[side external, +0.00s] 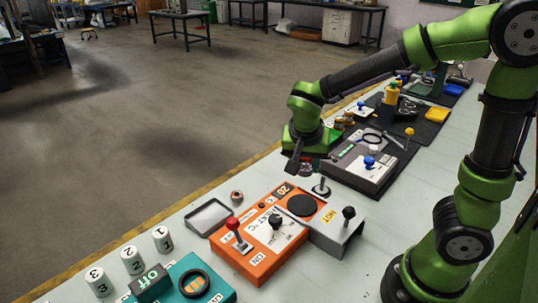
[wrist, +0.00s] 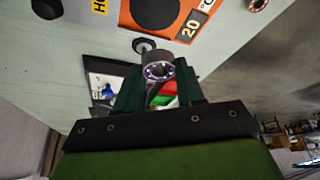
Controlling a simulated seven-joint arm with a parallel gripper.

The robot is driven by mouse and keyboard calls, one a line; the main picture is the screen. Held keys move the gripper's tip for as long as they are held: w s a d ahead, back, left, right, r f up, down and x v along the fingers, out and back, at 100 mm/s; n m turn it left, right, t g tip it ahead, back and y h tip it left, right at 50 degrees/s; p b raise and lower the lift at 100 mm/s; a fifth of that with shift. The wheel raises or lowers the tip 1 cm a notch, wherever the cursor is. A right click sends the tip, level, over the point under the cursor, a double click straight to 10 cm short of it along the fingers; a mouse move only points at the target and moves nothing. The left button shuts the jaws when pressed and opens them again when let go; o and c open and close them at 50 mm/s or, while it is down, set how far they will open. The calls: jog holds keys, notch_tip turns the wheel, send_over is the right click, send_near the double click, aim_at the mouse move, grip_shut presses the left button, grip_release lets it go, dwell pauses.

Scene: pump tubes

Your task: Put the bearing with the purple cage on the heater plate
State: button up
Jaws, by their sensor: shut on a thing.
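The bearing with the purple cage (wrist: 158,71) is a small steel ring with violet between its balls. In the wrist view it sits between the fingertips of my gripper (wrist: 159,84), which is shut on it. In the side view my gripper (side external: 299,167) holds it above the bench, behind the orange heater; the bearing is small and hard to make out there. The heater plate (side external: 302,205) is a dark round disc on top of the orange heater, empty and nearer the camera than my gripper. The plate also shows at the top of the wrist view (wrist: 155,12).
A short post on a round base (side external: 321,188) stands close below my gripper. Another bearing (side external: 236,197) lies near a grey tray (side external: 209,216). The heater has a red-knobbed lever (side external: 233,224); a grey box (side external: 340,232) with a black knob adjoins it.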

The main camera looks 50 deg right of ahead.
aim_at(303, 201)
jog(key=shift+m, duration=0.4)
notch_tip(303, 201, down, 10)
jog(key=shift+f, duration=0.15)
jog(key=o, duration=1.1)
jog(key=shift+c, duration=0.2)
